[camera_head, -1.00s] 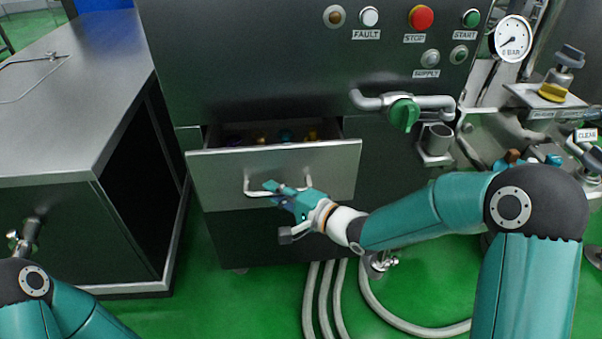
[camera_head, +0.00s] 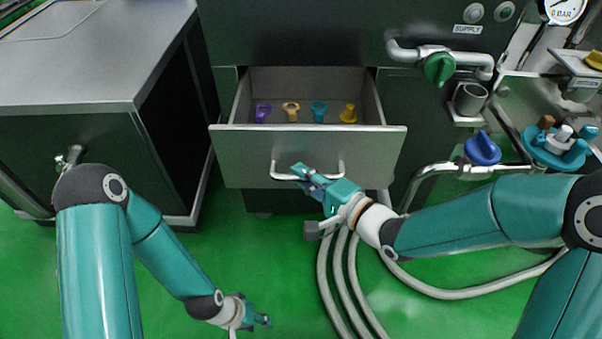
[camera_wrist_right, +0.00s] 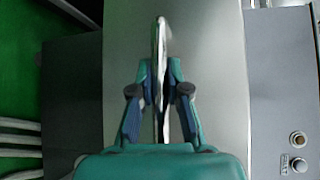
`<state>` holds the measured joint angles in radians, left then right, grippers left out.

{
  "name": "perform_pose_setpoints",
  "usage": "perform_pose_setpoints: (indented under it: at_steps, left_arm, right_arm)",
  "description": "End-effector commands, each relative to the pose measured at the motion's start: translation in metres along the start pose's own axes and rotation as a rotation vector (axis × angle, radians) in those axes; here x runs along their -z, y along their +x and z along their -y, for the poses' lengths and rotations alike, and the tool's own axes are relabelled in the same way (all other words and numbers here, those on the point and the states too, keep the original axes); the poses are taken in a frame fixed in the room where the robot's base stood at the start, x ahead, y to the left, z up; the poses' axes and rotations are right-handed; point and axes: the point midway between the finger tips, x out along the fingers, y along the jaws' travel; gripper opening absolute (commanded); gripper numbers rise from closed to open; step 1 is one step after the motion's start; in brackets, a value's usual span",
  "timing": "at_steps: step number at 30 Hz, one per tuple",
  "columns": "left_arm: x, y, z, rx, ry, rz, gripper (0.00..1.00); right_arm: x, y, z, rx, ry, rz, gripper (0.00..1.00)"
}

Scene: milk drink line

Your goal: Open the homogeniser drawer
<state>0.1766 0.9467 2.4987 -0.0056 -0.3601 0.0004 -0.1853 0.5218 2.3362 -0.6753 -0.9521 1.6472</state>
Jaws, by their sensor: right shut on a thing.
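The homogeniser drawer (camera_head: 235,152) stands pulled out from the dark cabinet, with its steel front towards me. Inside it, a purple piece (camera_head: 262,112), a tan piece (camera_head: 291,111), a teal piece (camera_head: 319,111) and a yellow piece (camera_head: 348,113) stand in a row. My right gripper (camera_head: 302,172) is at the bar handle (camera_head: 341,168) on the drawer front. In the right wrist view the right gripper (camera_wrist_right: 161,80) is shut on the handle (camera_wrist_right: 161,45). My left gripper (camera_head: 262,320) hangs low over the green floor, away from the drawer; its fingers are too small to read.
A steel-topped bench (camera_head: 95,60) stands at the left. Above the drawer's right side is a pipe with a green valve handle (camera_head: 439,68). A blue knob (camera_head: 482,149) sits further right. Pale hoses (camera_head: 337,290) lie on the floor below the drawer.

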Motion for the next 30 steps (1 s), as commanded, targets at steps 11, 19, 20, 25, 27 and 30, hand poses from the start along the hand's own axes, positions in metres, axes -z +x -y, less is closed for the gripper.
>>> perform_pose_setpoints:
  at_steps: [11, 19, 20, 25, 27, 30]
  left_arm:
    - [0.0, 0.0, 0.0, 0.0, 0.0, 0.0, 0.4]
    - [0.0, 0.0, 0.0, 0.0, 0.0, 0.0, 0.4]
    - [0.0, -0.001, 0.0, 0.0, 0.0, 0.0, 0.4]
    - [0.0, -0.001, 0.0, 0.0, 0.0, 0.0, 0.4]
    - [0.0, 0.0, 0.0, 0.0, 0.0, 0.0, 0.4]
    - [0.0, 0.0, 0.0, 0.0, 0.0, 0.0, 0.4]
  right_arm:
    - [0.0, 0.001, -0.003, -0.008, 0.004, -0.001, 0.41]
    - [0.0, -0.003, -0.001, -0.004, 0.003, -0.001, 0.41]
    - [0.001, -0.005, -0.001, -0.004, 0.003, -0.001, 0.41]
    - [0.001, -0.028, -0.002, -0.006, 0.003, -0.002, 0.41]
    - [0.001, -0.04, -0.002, -0.005, 0.004, -0.003, 0.41]
    - [0.001, -0.055, -0.002, -0.006, 0.004, -0.003, 0.41]
